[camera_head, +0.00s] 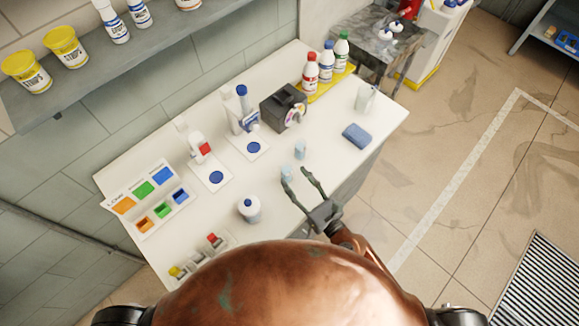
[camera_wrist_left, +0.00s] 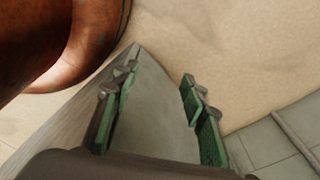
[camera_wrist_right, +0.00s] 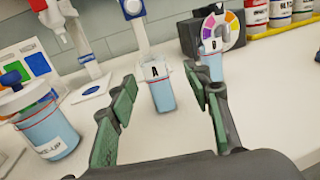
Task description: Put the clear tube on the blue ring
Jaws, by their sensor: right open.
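A small clear tube marked A (camera_wrist_right: 162,98), with pale blue liquid, stands upright on the white table; it also shows in the head view (camera_head: 287,173). A similar tube marked B (camera_head: 299,150) stands behind it; it also shows in the right wrist view (camera_wrist_right: 213,66). My right gripper (camera_head: 295,178) is open, its fingers either side of tube A in the right wrist view. Two white plates bear round blue marks, a nearer one (camera_head: 216,178) and a farther one (camera_head: 253,148); I cannot tell whether either is a ring. My left gripper (camera_wrist_left: 158,82) is open and empty, away from the tubes.
A black box with a colour wheel (camera_head: 285,105), a clear beaker (camera_head: 366,97) and a blue sponge-like block (camera_head: 357,135) are farther back. Red-, blue- and green-capped bottles stand on a yellow tray (camera_head: 335,84).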

